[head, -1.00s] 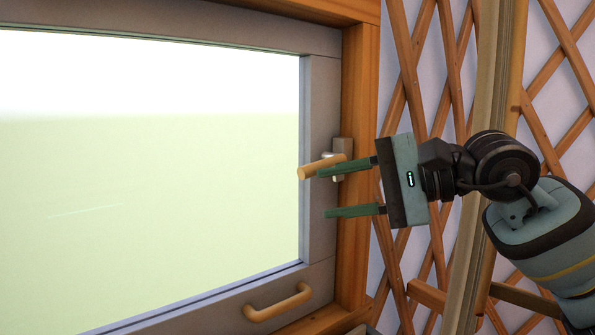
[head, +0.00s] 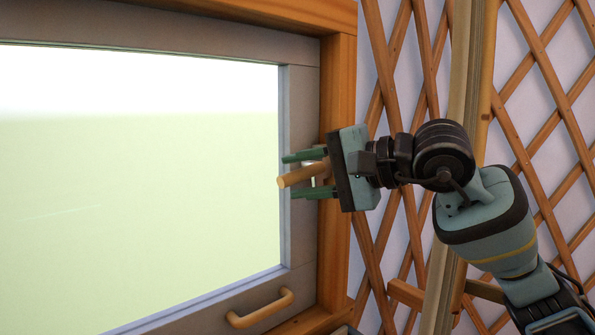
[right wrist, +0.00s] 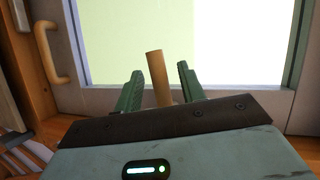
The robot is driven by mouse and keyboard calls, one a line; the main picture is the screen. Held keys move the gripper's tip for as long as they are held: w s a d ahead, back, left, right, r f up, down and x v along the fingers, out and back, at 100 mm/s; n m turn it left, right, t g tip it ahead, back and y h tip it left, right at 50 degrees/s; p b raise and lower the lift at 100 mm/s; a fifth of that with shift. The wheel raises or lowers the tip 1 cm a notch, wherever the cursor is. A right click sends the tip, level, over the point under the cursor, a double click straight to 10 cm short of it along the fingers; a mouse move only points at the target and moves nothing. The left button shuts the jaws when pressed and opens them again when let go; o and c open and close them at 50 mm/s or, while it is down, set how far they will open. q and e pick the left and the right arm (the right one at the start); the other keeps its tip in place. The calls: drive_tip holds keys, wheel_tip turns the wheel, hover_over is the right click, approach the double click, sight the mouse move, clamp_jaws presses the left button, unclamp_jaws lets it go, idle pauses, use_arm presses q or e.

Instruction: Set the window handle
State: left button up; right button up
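The window handle (head: 300,176) is a tan wooden lever on the right side of the grey window frame (head: 300,110). It points left and slightly down in the head view. My right gripper (head: 308,174) is open, with one green finger above the handle and one below it. In the right wrist view the handle (right wrist: 158,78) stands between the two fingers, with gaps on both sides. The handle's mount is mostly hidden behind the gripper. My left gripper is not in view.
A curved wooden pull (head: 260,308) is fixed to the lower window frame, and it also shows in the right wrist view (right wrist: 48,52). An orange wooden post (head: 336,100) borders the window. A wooden lattice wall (head: 545,65) stands on the right.

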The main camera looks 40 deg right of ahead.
drive_tip(key=shift+x, duration=0.85)
drive_tip(key=shift+s, duration=0.1)
drive_tip(key=shift+c, duration=0.3)
clamp_jaws()
